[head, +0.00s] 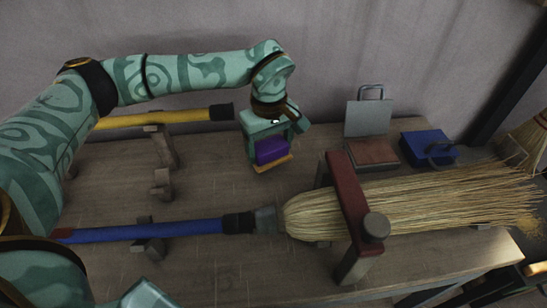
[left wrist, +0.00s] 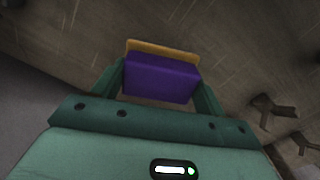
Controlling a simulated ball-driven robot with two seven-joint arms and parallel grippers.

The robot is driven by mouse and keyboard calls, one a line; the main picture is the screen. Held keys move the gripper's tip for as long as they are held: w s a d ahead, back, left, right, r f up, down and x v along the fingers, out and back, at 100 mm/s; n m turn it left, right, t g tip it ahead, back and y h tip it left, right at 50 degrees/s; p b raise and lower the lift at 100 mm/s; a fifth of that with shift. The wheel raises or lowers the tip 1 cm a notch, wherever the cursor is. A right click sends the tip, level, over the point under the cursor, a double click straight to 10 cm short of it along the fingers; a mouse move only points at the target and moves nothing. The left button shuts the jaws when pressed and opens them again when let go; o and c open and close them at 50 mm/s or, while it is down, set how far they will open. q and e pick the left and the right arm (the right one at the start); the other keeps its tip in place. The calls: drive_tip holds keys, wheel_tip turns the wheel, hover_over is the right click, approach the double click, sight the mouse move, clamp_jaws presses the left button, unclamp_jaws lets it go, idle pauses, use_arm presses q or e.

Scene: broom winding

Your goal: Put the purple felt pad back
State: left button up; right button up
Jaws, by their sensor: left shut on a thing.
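The purple felt pad (head: 271,151) is a small purple block with a tan-orange strip along its lower edge. My left gripper (head: 272,148) is shut on it and holds it over the table, left of the red clamp. In the left wrist view the purple pad (left wrist: 160,80) sits between the two green fingers of the left gripper (left wrist: 160,85), its orange strip on the far side. I cannot tell how high it is above the table.
A broom head (head: 440,200) lies under a red clamp bar (head: 345,195), its blue handle (head: 150,229) on wooden rests. A yellow pole (head: 160,119) lies behind. A grey handled plate (head: 367,118), a brown block (head: 372,153) and a blue handled block (head: 425,145) stand at the back right.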

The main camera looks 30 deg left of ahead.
sight(272, 156)
use_arm(q)
drive_tip(key=f, duration=0.1)
drive_tip(key=f+b, duration=0.2)
drive_tip(key=f, duration=0.1)
drive_tip(key=shift+w+d+f, duration=0.1)
drive_tip(key=shift+w, duration=0.25)
drive_tip(key=shift+r, duration=0.2)
drive_tip(key=o, duration=0.9)
drive_tip(key=shift+f, duration=0.15)
drive_tip(key=shift+o, duration=0.2)
use_arm(e)
drive_tip(key=shift+s+a+f, duration=0.1)
drive_tip(key=shift+s+f, duration=0.15)
drive_tip(key=shift+f, duration=0.25)
drive_tip(key=shift+s+f, duration=0.25)
drive_tip(key=shift+f, duration=0.2)
use_arm(q)
wheel_tip(272, 156, up, 12)
drive_tip(key=p, duration=0.4)
drive_tip(key=shift+p, duration=0.35)
use_arm(e)
drive_tip(key=r, duration=0.1)
drive_tip(key=w+r, duration=0.1)
drive_tip(key=r, duration=0.1)
drive_tip(key=w+r, duration=0.1)
drive_tip(key=shift+r, duration=0.15)
